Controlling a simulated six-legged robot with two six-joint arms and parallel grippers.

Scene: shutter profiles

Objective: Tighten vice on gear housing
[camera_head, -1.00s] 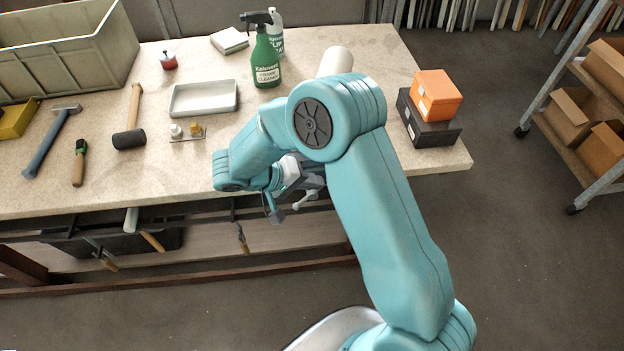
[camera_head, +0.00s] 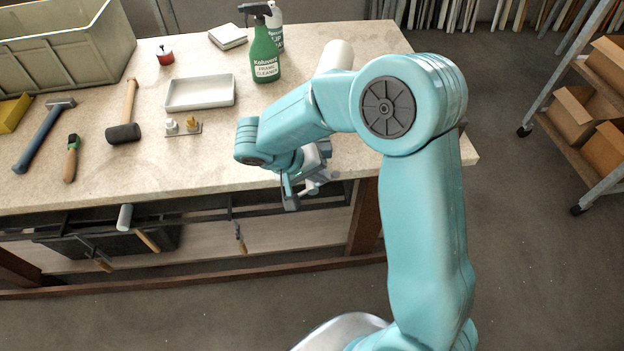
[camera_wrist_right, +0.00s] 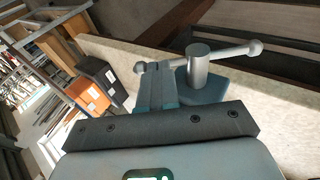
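The grey vice (camera_head: 322,150) sits at the bench's front edge, mostly behind my right arm. In the right wrist view, its crossbar handle (camera_wrist_right: 228,53) has ball ends and runs through a round grey screw head (camera_wrist_right: 199,68) above a blue-grey block (camera_wrist_right: 207,92). My right gripper (camera_head: 290,203) is in front of the vice. Its two fingers (camera_wrist_right: 157,80) stand close together, with the tips right by the left part of the handle. I cannot tell whether they touch it. I cannot make out the gear housing. My left gripper is out of view.
On the bench are a white tray (camera_head: 200,105), a green spray bottle (camera_head: 265,55), a mallet (camera_head: 124,132), a hammer (camera_head: 45,135) and a grey bin (camera_head: 65,60). Tools hang below the front edge. An orange box (camera_wrist_right: 92,98) shows in the wrist view. A shelf cart (camera_head: 550,110) stands right.

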